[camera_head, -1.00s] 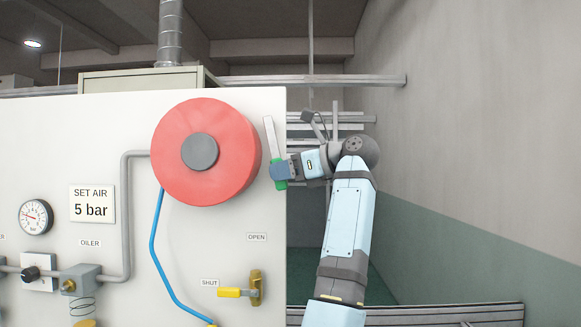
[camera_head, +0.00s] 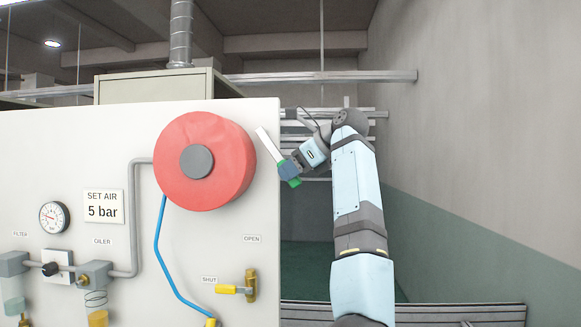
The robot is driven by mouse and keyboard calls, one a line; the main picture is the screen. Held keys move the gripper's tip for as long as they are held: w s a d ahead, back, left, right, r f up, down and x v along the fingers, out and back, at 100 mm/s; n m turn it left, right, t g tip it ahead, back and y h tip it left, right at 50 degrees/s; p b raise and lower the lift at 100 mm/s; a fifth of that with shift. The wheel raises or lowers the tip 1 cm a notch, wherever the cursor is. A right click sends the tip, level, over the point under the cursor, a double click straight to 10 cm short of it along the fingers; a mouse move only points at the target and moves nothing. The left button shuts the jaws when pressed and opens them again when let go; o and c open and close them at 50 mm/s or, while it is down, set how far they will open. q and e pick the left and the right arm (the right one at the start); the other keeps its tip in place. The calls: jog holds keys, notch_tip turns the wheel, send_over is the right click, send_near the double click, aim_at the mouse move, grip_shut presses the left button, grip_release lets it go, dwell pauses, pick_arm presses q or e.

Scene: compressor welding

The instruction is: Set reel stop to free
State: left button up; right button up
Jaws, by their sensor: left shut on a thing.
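The red hose reel (camera_head: 206,160) with a grey hub is on the white panel. The reel stop lever (camera_head: 268,146), a pale flat bar with a green lower end, is at the reel's right side, by the panel's right edge. It leans, with its top to the left and its green end to the lower right. My left gripper (camera_head: 288,170) is shut on the lever near the green end, and its fingers hide part of it. I cannot make out the lever's pivot. My right gripper is not in view.
A blue hose (camera_head: 160,255) runs down from the reel. A yellow-handled valve (camera_head: 228,289) sits below, between SHUT and OPEN labels. A gauge (camera_head: 54,217) and an oiler (camera_head: 97,277) are at left.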

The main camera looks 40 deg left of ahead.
pick_arm(q)
jog(key=shift+w+d+r+h, duration=0.15)
jog(key=shift+d+r+h, duration=0.15)
jog(key=shift+r, duration=0.1)
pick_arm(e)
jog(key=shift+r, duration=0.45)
pick_arm(q)
jog(key=shift+p, duration=0.4)
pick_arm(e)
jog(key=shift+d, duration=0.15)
pick_arm(q)
jog(key=shift+r, duration=0.1)
jog(key=o, duration=0.9)
jog(key=shift+o, duration=0.2)
jog(key=shift+d, duration=0.1)
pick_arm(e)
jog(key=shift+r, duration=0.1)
pick_arm(q)
jog(key=s+b+v, duration=0.1)
jog(key=v, duration=1.2)
jog(key=shift+w+d+r, duration=0.2)
jog(key=shift+w+r, duration=0.1)
jog(key=shift+r, duration=0.2)
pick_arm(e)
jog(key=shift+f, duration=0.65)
